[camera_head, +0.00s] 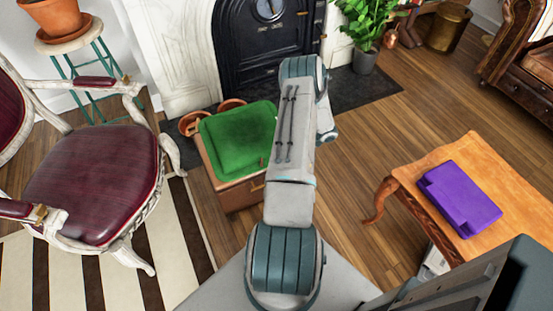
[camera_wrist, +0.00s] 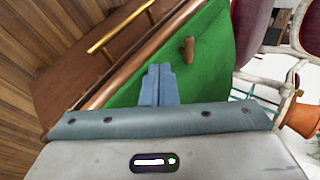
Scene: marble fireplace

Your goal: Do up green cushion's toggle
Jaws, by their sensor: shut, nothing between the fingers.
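The green cushion (camera_head: 235,135) lies on top of a brown wooden chest in the head view, its right part hidden behind my arm. In the wrist view the cushion (camera_wrist: 215,75) fills the middle. A brown wooden toggle (camera_wrist: 190,48) shows against its green surface; I cannot make out any loop around it. My gripper (camera_wrist: 160,70) is shut and empty, with its fingers over the cushion. The fingertips are just to the left of the toggle and a little below it in the picture, apart from it. My gripper is hidden in the head view.
The chest (camera_head: 240,194) has a brass handle (camera_wrist: 120,28). A dark red armchair (camera_head: 95,180) stands at the left, a wooden table (camera_head: 520,208) with a purple box (camera_head: 462,200) at the right. The black fireplace (camera_head: 265,50) is behind. Bare floor lies between chest and table.

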